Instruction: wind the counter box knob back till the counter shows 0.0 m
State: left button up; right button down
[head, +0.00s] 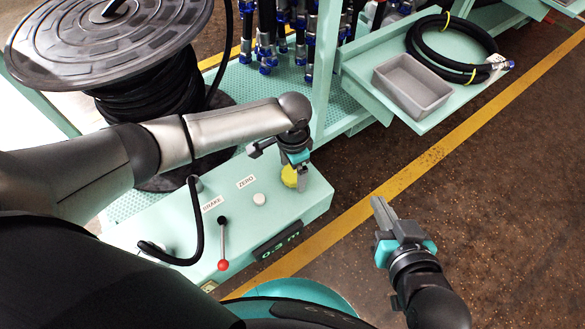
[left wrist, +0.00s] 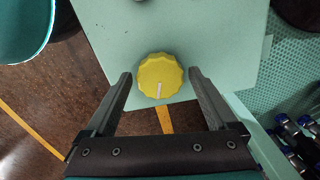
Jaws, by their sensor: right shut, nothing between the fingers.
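The counter box (head: 230,225) is pale green, and its display (head: 278,241) reads 0.3 m in green digits. The yellow knob (head: 290,176) sits on its top near the far right end, partly hidden by my left gripper (head: 302,182). In the left wrist view the knob (left wrist: 160,76) has a scalloped rim and a white pointer line, and it lies between the spread fingers of my left gripper (left wrist: 160,88) with a gap on both sides. My right gripper (head: 378,205) is shut and empty over the floor, right of the box.
The box top also bears a white ZERO button (head: 259,199) and a red-tipped BRAKE lever (head: 223,246). A large hose reel (head: 110,45) stands behind at left. A shelf holds a grey tray (head: 412,86) and a coiled hose (head: 452,48). The floor at right is clear.

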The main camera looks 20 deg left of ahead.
pick_arm(q)
jog(key=c, duration=1.1)
